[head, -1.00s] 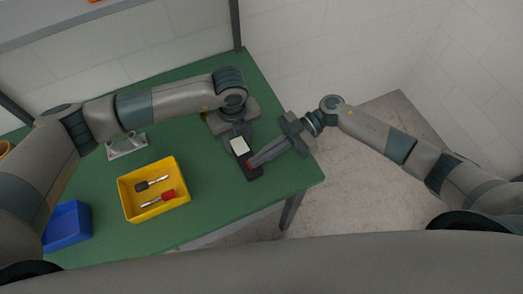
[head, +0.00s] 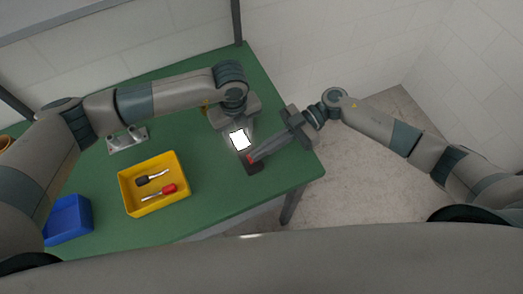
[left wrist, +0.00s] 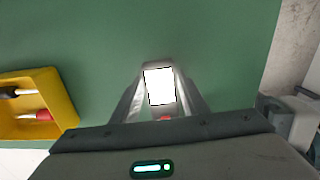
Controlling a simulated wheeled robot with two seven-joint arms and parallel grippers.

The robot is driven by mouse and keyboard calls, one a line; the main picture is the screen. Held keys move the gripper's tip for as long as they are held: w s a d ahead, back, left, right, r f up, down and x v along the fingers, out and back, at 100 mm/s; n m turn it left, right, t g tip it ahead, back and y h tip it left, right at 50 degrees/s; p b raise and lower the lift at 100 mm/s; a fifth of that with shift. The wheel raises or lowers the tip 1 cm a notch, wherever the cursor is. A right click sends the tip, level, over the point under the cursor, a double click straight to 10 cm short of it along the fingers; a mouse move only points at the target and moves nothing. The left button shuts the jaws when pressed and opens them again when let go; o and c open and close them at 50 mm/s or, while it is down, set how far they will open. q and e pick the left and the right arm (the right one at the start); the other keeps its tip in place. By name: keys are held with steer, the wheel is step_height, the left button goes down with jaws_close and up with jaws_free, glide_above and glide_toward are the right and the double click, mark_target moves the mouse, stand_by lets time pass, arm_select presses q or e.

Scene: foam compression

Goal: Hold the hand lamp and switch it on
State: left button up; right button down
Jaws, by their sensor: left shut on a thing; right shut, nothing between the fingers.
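The hand lamp (head: 253,167) is a dark body with a square panel that glows bright white, near the right end of the green table. The lit panel also shows in the left wrist view (left wrist: 159,86), between the fingers. My left gripper (head: 238,134) is shut on the lamp from the far side. My right gripper (head: 254,157) is shut and empty, its tips at the red button on the lamp, which they partly cover. A bit of the red button shows in the left wrist view (left wrist: 165,118). I cannot tell whether the right tips still touch it.
A yellow bin (head: 126,196) with a black-handled and a red-handled tool stands to the left on the green table (head: 215,205). A blue bin (head: 68,220) is farther left. The table's right edge is close to the lamp.

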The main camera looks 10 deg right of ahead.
steer(key=w+d+r, duration=0.3)
steer(key=d+r, duration=0.2)
steer(key=d, duration=0.4)
arm_select(q)
steer(key=o, duration=1.3)
step_height(320, 180, up, 12)
steer(key=shift+r, duration=0.1)
arm_select(e)
steer(key=shift+w, duration=0.1)
